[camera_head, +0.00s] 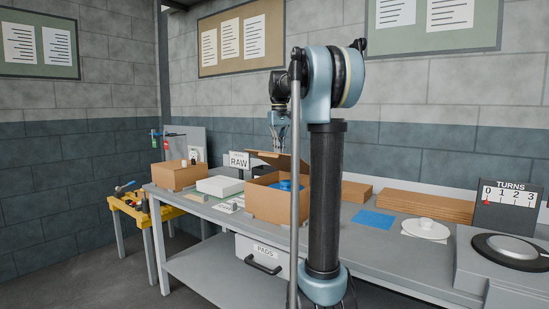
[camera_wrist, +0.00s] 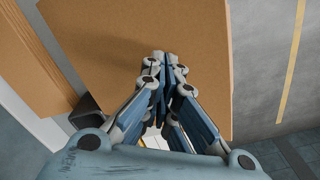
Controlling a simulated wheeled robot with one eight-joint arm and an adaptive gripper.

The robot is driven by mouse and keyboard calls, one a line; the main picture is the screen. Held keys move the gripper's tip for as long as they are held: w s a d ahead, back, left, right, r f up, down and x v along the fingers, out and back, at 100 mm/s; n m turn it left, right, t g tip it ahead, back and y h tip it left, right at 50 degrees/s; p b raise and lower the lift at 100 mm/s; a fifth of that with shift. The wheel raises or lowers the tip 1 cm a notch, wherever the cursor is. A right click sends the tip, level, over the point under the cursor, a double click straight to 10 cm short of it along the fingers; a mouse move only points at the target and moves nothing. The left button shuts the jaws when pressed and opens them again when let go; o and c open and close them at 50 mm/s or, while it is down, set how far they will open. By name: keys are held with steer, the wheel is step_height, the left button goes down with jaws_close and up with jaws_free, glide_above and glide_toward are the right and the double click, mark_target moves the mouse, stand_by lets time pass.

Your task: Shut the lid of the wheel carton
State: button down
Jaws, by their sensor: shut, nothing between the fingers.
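The wheel carton (camera_head: 265,203) is a brown cardboard box on the workbench. Its lid (camera_head: 282,160) stands open, raised and tilted above the box. A blue round thing (camera_head: 286,185) shows inside, partly hidden by the carton wall and my arm. My gripper (camera_head: 277,146) is at the raised lid's upper part, pointing down. In the wrist view the shut, empty fingers (camera_wrist: 163,62) lie over a broad brown cardboard panel (camera_wrist: 110,40), which looks like the lid. I cannot tell whether the fingertips touch it.
Another open cardboard box (camera_head: 178,177), a white box (camera_head: 220,186) and a RAW sign (camera_head: 238,160) stand left of the carton. Flat cardboard (camera_head: 425,204), a blue sheet (camera_head: 373,220) and a white disc (camera_head: 426,225) lie to the right.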

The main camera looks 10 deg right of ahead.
steer(key=shift+s+a+f, duration=0.25)
steer(key=shift+f, duration=0.2)
steer(key=shift+s+a+f, duration=0.2)
steer(key=shift+f, duration=0.25)
steer(key=f, duration=0.1)
steer(key=s+a+f, duration=0.1)
steer(key=f, duration=0.1)
steer(key=shift+s+a+f, duration=0.15)
steer(key=shift+f, duration=0.25)
steer(key=f, duration=0.2)
steer(key=s+f, duration=0.1)
steer(key=f, duration=0.1)
steer(key=shift+a, duration=0.4)
